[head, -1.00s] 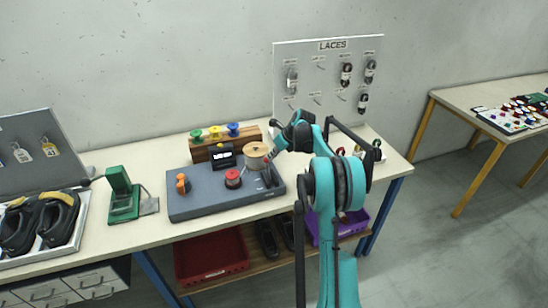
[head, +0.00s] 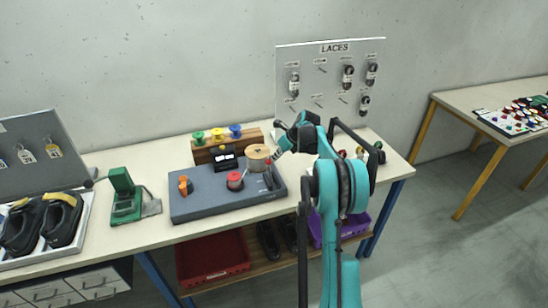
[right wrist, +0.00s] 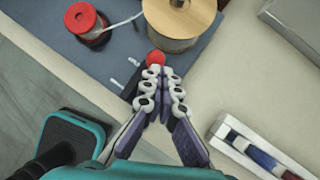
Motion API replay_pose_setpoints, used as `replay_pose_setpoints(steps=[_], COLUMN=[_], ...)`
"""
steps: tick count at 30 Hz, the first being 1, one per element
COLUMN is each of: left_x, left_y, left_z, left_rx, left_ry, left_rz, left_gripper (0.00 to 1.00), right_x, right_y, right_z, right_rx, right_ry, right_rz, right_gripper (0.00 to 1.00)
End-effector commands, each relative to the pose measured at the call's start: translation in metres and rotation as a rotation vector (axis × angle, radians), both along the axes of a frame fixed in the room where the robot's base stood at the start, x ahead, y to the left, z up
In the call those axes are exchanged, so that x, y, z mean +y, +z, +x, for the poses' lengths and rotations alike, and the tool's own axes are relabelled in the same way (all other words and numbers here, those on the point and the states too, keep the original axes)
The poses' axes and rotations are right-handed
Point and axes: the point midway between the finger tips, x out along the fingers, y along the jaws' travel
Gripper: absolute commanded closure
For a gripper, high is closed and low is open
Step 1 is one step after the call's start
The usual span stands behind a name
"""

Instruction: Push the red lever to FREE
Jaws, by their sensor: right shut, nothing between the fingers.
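The red lever's round red knob (right wrist: 155,58) shows at my fingertips in the right wrist view, with part of its dark arm below it. In the head view the lever (head: 268,173) stands at the right end of the grey-blue board (head: 215,203). My right gripper (right wrist: 160,76) is shut and empty, its tips at the knob, apparently touching it. In the head view the gripper (head: 275,157) comes down from the right beside the lever. The FREE marking is not readable; two small white marks lie left of the knob in the wrist view. My left gripper is out of view.
A wooden spool (head: 257,152), a red reel (head: 234,181) and an orange part (head: 185,186) stand on the board. A green device (head: 126,199) and shoes (head: 62,220) are further left. The lace panel (head: 327,75) rises behind my arm.

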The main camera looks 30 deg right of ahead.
Motion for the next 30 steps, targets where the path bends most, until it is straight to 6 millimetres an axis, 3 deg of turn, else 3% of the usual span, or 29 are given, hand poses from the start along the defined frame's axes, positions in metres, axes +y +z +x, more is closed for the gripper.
replay_pose_setpoints(steps=[3,9,15,21,30], left_x=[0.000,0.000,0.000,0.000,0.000], left_y=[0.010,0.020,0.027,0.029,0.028], left_z=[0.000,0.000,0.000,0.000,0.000], left_rx=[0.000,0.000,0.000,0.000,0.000], left_ry=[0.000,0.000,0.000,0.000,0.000], left_rz=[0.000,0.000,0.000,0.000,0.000], left_gripper=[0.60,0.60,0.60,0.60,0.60], right_x=[-0.009,-0.022,-0.030,-0.034,-0.034], right_y=[0.017,0.063,0.095,0.107,0.107], right_z=[-0.016,-0.021,-0.027,-0.029,-0.029], right_rx=[0.001,0.001,0.001,0.000,0.000], right_ry=[0.002,0.003,0.004,0.005,0.005], right_rz=[0.001,-0.001,0.000,0.000,0.000], right_gripper=[1.00,1.00,1.00,1.00,1.00])
